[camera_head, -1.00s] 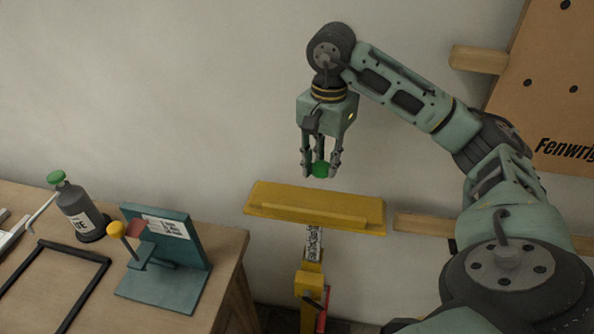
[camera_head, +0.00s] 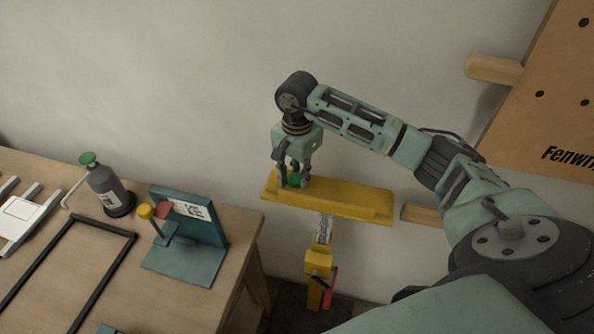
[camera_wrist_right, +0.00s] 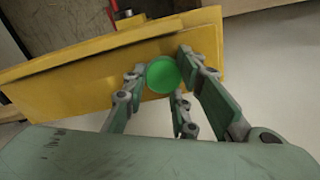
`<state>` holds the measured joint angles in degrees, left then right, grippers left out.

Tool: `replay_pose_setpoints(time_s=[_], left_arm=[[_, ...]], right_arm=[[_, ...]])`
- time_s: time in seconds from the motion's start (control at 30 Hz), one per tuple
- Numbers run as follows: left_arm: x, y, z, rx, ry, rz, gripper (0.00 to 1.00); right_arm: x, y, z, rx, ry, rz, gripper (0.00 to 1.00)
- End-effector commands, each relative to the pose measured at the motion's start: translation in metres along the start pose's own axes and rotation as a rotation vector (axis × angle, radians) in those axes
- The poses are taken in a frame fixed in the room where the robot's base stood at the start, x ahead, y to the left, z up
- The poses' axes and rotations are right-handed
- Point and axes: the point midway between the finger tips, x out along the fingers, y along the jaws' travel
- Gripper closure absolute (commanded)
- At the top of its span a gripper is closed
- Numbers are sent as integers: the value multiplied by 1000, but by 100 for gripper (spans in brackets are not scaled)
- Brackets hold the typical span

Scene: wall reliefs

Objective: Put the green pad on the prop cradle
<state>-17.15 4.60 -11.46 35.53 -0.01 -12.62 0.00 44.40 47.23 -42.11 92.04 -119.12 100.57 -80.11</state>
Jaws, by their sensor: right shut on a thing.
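The green pad (camera_wrist_right: 163,75) is a small round green piece held between the fingers of my right gripper (camera_head: 293,181). In the head view only a bit of the green pad (camera_head: 294,179) shows between the fingers. The yellow prop cradle (camera_head: 345,203) is a long trough on top of a yellow prop post. My right gripper is shut on the pad at the left end of the cradle. In the right wrist view the yellow cradle (camera_wrist_right: 75,72) lies behind the pad. I cannot tell whether the pad touches it. My left gripper is not in view.
A wooden table (camera_head: 95,255) at the left holds a grey bottle with a green cap (camera_head: 108,190), a teal stand (camera_head: 190,255) and a black frame (camera_head: 75,225). A perforated brown board (camera_head: 550,100) and wooden rails are on the wall at right.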

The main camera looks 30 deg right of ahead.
Motion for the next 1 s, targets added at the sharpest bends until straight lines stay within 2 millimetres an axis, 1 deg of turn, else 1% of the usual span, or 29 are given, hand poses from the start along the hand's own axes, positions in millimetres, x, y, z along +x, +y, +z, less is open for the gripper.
replay_pose_setpoints(time_s=[0.23, 0.27, 0.47, 0.73, 0.87, 0.93, 1.0], left_arm=[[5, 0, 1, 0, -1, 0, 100], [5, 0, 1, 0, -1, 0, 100], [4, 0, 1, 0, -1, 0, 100], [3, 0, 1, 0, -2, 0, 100], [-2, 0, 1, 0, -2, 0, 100], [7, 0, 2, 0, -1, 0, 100], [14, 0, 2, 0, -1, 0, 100]], right_arm=[[4, 0, 0, -1, 0, 0, 84], [3, 0, 0, -1, 0, 0, 74], [2, 0, 0, -1, 0, 0, 56], [2, 0, 0, 0, 0, 0, 56], [-3, 0, 0, 0, -1, 0, 56], [-8, -1, 0, -1, 1, -4, 56], [-19, -2, -1, 0, 3, -6, 56]])
